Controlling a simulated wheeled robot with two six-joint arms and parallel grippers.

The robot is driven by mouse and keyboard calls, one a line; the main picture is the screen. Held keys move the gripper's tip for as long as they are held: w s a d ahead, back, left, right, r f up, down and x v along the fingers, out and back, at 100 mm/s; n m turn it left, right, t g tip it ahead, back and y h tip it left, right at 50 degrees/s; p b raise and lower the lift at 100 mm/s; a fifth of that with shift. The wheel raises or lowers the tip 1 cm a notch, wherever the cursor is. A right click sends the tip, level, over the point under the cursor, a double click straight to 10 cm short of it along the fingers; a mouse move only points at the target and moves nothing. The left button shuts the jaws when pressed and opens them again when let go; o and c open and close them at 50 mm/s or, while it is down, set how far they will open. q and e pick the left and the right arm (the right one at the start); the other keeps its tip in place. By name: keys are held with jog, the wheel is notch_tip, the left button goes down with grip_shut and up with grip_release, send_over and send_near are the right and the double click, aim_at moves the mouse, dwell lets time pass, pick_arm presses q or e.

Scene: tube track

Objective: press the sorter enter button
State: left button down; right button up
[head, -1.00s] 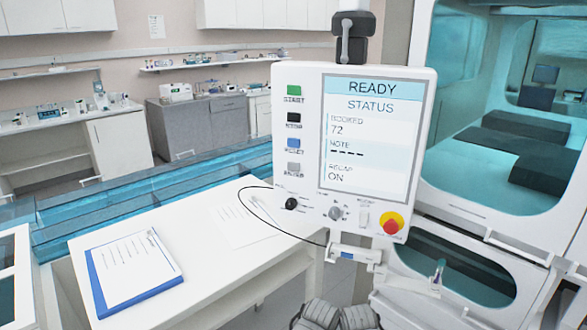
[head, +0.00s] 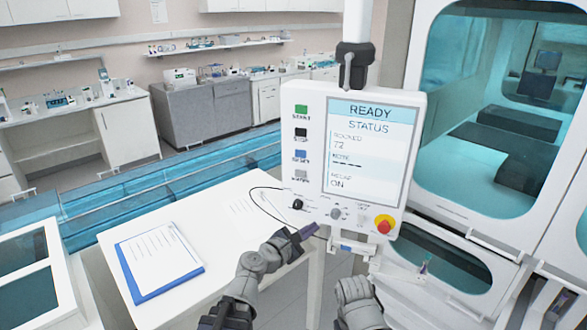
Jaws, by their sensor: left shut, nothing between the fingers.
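The white control panel (head: 354,219) hangs in the middle of the head view, with a screen (head: 367,155) reading READY, STATUS. Down its left side are a green button (head: 301,108), a black button (head: 301,132), a blue button (head: 300,154) and a grey button (head: 301,174). The small labels are blurred, so I cannot tell surely which one is enter. My left gripper (head: 309,231) is shut and empty, just below the panel's lower left edge, under the black knob (head: 297,204).
A red and yellow emergency knob (head: 383,224) and a grey dial (head: 336,213) sit low on the panel. A thin black cable (head: 259,205) loops left of it. A white table (head: 222,205) holds a blue clipboard (head: 197,275). A glass-fronted cabinet (head: 447,215) stands at right.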

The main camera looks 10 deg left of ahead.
pick_arm(q)
jog(key=w+a+r+n+t+y+p, duration=0.1)
jog(key=a+r+n+t+y+p, duration=0.1)
jog(key=a+r+n, duration=0.4)
jog(key=a+n+t+y, duration=0.1)
jog(key=a+n+y, duration=0.1)
jog(key=a+n, duration=0.1)
jog(key=shift+w+a+r+n, duration=0.15)
jog(key=shift+w+a+n, duration=0.1)
jog(key=shift+n, duration=0.15)
pick_arm(e)
jog(key=r, duration=0.2)
jog(key=shift+s+a+r, duration=0.1)
jog(key=shift+s+r, duration=0.3)
pick_arm(q)
jog(key=shift+d, duration=0.1)
pick_arm(e)
jog(key=shift+w, duration=0.1)
